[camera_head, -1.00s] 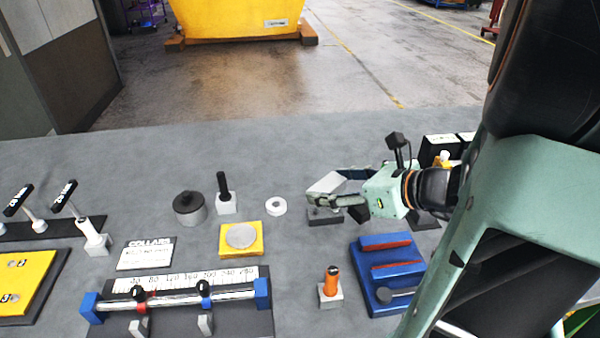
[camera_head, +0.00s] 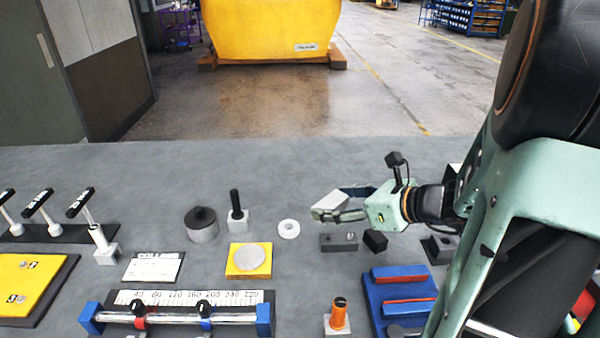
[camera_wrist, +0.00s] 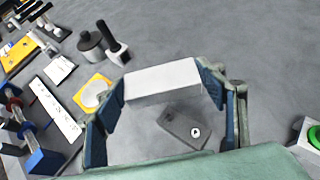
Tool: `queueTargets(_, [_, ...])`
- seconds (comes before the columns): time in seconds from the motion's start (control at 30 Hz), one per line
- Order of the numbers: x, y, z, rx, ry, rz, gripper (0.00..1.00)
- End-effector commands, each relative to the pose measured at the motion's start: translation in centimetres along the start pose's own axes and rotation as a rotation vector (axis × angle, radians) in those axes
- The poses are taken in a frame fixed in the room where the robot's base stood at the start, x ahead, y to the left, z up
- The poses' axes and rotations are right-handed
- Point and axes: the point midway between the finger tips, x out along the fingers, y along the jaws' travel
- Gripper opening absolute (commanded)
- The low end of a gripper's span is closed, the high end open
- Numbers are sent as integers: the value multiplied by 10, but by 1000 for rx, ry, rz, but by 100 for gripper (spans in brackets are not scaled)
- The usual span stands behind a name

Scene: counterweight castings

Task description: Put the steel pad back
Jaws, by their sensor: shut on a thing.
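The steel pad, a pale grey rectangular block (camera_wrist: 163,78), is between my gripper's fingertips (camera_wrist: 164,86), which are shut on its two ends in the wrist view. In the head view the pad (camera_head: 331,199) shows at the tip of my gripper (camera_head: 343,208), held above the bench and tilted in the picture. A dark grey base block (camera_head: 339,242) with a small round fitting on top lies below it, apart from the pad. The base block also shows in the wrist view (camera_wrist: 178,128). The pad's underside is hidden.
A black cube (camera_head: 376,241) stands just right of the base block. A white ring (camera_head: 289,229), a yellow plate (camera_head: 238,271) under a grey disc, and a black-handled block (camera_head: 238,221) stand left. The bench behind is clear.

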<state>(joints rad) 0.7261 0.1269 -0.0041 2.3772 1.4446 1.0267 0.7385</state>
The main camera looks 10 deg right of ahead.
Motion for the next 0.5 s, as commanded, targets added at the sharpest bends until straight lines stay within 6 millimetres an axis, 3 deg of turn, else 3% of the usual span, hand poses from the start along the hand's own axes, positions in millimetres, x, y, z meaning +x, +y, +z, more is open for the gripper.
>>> queueTargets(0.2, [25, -34, -8, 2, -3, 1, 21])
queueTargets(0.5, [57, -63, -35, 1, -4, 0, 21])
